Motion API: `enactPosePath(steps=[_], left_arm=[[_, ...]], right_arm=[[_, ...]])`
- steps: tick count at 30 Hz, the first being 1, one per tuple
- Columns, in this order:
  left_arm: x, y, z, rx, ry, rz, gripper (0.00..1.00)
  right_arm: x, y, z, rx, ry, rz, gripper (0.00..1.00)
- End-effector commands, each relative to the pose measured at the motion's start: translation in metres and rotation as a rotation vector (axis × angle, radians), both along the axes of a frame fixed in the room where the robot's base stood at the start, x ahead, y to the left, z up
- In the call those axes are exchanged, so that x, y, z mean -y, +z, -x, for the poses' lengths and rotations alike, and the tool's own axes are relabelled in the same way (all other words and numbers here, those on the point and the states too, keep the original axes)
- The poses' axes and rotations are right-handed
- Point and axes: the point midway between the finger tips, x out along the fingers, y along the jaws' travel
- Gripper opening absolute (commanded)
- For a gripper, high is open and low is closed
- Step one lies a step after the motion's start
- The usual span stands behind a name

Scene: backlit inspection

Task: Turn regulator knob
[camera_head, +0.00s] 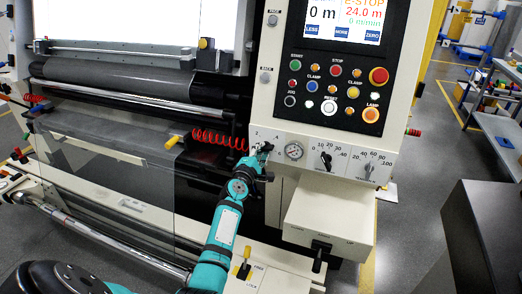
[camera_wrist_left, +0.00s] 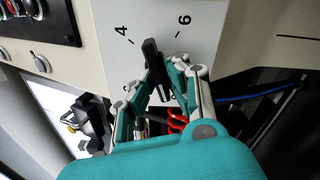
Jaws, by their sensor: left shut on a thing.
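The regulator knob is a black bar-shaped knob (camera_wrist_left: 153,57) on a cream panel with printed marks 4 and 6 in the left wrist view. My left gripper (camera_wrist_left: 158,82) is shut on it, with its teal and grey fingers on either side. In the head view my left gripper (camera_head: 262,149) is at the left end of the control strip, next to the round gauge (camera_head: 294,151), and hides most of the knob there. My right gripper is not in view.
Two other scaled knobs, a middle one (camera_head: 326,158) and a right one (camera_head: 370,167), sit right of the gauge. The button panel (camera_head: 335,92) is above. A red coiled hose (camera_head: 218,139) lies close left of my gripper. A cream box (camera_head: 328,225) juts out below.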

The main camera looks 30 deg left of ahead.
Motion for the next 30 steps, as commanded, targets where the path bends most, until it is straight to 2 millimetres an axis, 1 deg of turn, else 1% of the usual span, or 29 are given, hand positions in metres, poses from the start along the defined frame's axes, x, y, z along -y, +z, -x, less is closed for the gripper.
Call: enactPosePath(steps=[6,12,29,30], left_arm=[[0.0010,-0.0020,0.0000,0.027,-0.001,0.124,0.00],[0.0009,-0.0029,0.0001,0.042,-0.001,0.186,0.00],[0.0010,-0.0035,0.0002,0.048,0.000,0.213,0.00],[0.0010,-0.0035,0.0002,0.048,0.000,0.213,0.17]], right_arm=[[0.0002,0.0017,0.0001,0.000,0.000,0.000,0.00],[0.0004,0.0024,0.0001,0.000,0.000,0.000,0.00],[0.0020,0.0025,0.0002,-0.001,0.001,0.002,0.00],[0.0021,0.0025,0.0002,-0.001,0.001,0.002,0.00]])
